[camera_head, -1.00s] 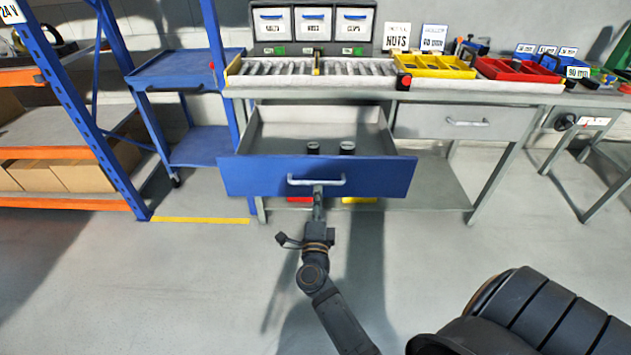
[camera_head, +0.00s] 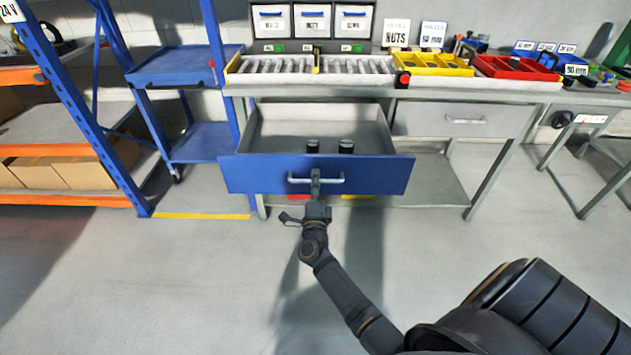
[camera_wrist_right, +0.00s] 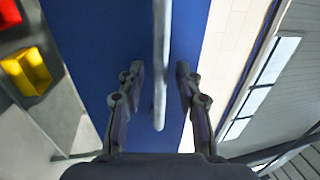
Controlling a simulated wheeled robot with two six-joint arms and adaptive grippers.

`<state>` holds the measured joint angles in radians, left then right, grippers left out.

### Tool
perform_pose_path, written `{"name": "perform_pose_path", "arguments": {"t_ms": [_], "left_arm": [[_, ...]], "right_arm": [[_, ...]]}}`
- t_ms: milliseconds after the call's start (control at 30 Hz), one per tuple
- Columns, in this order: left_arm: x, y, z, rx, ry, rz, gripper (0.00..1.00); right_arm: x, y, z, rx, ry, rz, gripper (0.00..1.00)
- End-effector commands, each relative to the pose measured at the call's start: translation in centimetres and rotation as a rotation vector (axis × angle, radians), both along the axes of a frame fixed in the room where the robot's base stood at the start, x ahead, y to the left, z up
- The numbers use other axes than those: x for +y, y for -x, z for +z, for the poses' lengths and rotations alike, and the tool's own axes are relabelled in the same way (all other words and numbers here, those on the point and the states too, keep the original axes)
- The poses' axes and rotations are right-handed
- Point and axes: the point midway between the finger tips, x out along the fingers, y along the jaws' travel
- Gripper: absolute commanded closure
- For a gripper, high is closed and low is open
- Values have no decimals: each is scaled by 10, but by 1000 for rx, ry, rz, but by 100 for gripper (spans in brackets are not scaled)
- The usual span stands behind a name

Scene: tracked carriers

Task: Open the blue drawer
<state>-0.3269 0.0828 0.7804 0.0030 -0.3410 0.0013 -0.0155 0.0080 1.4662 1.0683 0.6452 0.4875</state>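The blue drawer (camera_head: 250,176) is pulled well out from under the workbench, and its grey inside shows. Its pale bar handle (camera_head: 332,180) runs across the middle of the blue front. My right gripper (camera_head: 315,177) is at this handle. In the right wrist view, the handle (camera_wrist_right: 161,75) passes between the two fingers of my right gripper (camera_wrist_right: 160,85). The fingers are apart, with a gap to the bar on each side, in front of the blue drawer front (camera_wrist_right: 95,60). My left gripper is not in view.
Two dark round items (camera_head: 346,146) stand in the drawer. A closed grey drawer (camera_head: 425,120) is to its right. The workbench (camera_head: 480,92) carries yellow and red trays. A blue cart (camera_head: 205,143) and rack (camera_head: 128,190) stand left. The floor in front is clear.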

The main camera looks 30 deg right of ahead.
Motion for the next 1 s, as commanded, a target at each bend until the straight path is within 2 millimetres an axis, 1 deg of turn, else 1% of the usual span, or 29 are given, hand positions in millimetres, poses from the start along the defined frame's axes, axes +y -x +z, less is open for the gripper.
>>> {"name": "perform_pose_path", "arguments": {"t_ms": [267,367,533,900,1000], "left_arm": [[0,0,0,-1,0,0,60],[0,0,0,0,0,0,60],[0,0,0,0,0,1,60],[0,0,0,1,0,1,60],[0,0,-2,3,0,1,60]], "right_arm": [[-2,-2,0,1,-1,0,65],[-1,-2,0,1,-1,0,76],[-1,-2,0,1,-1,0,99],[-1,-2,0,2,-1,0,100],[-5,-8,-1,1,0,1,100]]}}
